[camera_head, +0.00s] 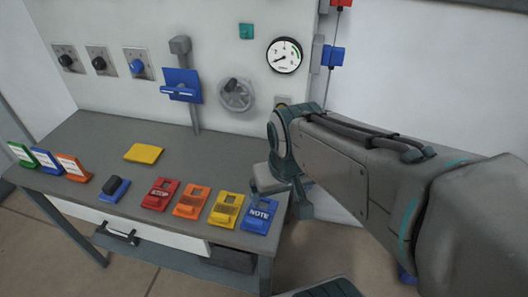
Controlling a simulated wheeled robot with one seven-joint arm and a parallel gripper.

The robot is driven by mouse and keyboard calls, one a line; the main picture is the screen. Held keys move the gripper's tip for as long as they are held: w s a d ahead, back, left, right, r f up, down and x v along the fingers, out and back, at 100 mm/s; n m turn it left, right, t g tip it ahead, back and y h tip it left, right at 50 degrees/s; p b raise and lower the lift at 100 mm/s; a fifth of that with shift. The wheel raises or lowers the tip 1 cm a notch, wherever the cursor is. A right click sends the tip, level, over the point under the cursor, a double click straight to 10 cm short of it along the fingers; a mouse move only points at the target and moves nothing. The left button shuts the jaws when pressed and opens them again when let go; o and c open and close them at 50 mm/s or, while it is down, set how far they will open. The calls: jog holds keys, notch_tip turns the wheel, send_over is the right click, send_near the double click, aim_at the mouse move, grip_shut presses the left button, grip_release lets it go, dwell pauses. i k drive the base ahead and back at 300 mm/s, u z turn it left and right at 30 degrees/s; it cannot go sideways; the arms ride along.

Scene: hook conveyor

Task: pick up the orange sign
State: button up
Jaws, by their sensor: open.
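An orange sign (191,201) lies on the grey table in a front row, between a red sign (161,194) and a yellow sign (226,209). A second orange piece (73,167), with a white face, stands tilted at the table's left end. I cannot tell from the picture alone which of the two the task means. My gripper (280,190) hangs at the end of my arm, near the table's right end. It is open, apart from both orange pieces and to their right. Its fingertips are small and partly hard to make out.
A blue sign (259,215) lies at the row's right end. A blue block with a dark top (115,189) and a yellow pad (144,153) lie on the table (95,135). Green and blue stands are at far left. Behind is a panel with knobs, a valve wheel (236,94) and a gauge (284,55).

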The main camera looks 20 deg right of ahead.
aim_at(192, 199)
jog(key=k, duration=0.5)
jog(key=z, duration=2.1)
jog(key=i, duration=1.1)
jog(key=u, duration=3.7)
jog(key=i, duration=0.5)
